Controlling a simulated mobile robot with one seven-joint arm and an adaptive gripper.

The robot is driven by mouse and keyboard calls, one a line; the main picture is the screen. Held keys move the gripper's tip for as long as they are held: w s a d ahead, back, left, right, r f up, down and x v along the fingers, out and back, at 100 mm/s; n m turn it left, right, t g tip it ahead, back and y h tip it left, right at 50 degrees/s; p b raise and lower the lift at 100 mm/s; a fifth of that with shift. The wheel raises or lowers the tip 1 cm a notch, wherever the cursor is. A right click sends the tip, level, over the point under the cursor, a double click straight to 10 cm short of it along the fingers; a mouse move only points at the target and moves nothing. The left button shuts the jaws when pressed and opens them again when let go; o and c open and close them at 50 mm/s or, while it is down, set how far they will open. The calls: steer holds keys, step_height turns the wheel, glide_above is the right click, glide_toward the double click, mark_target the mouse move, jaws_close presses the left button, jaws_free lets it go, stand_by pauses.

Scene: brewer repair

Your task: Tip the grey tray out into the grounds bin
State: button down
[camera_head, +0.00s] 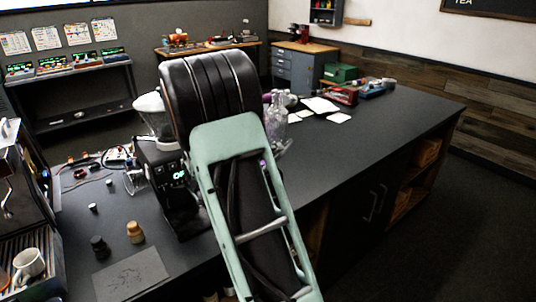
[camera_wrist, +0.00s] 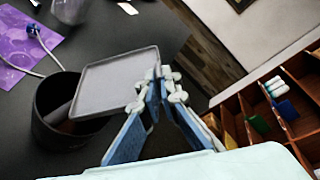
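In the wrist view my gripper (camera_wrist: 160,78) is shut on the right edge of the grey tray (camera_wrist: 118,80), a shallow square tray with a thin raised rim. The tray's flat inside faces the camera and looks bare; it appears tilted, but how far is hard to tell. Its left part overlaps the opening of the round black grounds bin (camera_wrist: 48,138) in the picture. A brownish patch shows inside the bin, partly hidden by the tray. In the head view my own arm hides the gripper, tray and bin.
A purple sheet (camera_wrist: 22,45) with a cable and a clear vessel (camera_wrist: 70,8) lie beyond the bin. Wooden cubbies (camera_wrist: 262,125) are at right. In the head view a black grinder (camera_head: 168,190) and glass bottles (camera_head: 276,115) flank my arm; the counter's right part (camera_head: 395,130) is clear.

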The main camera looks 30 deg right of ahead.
steer(key=s+d+f+m+t+y+b, duration=0.3)
steer(key=s+m+b, duration=0.2)
steer(key=b, duration=1)
steer(key=shift+d+m+b, duration=0.3)
steer(key=shift+m+b, duration=0.05)
steer(key=shift+m, duration=0.75)
steer(key=shift+r+y, duration=0.1)
steer(key=shift+y, duration=0.2)
steer(key=shift+s+a, duration=0.1)
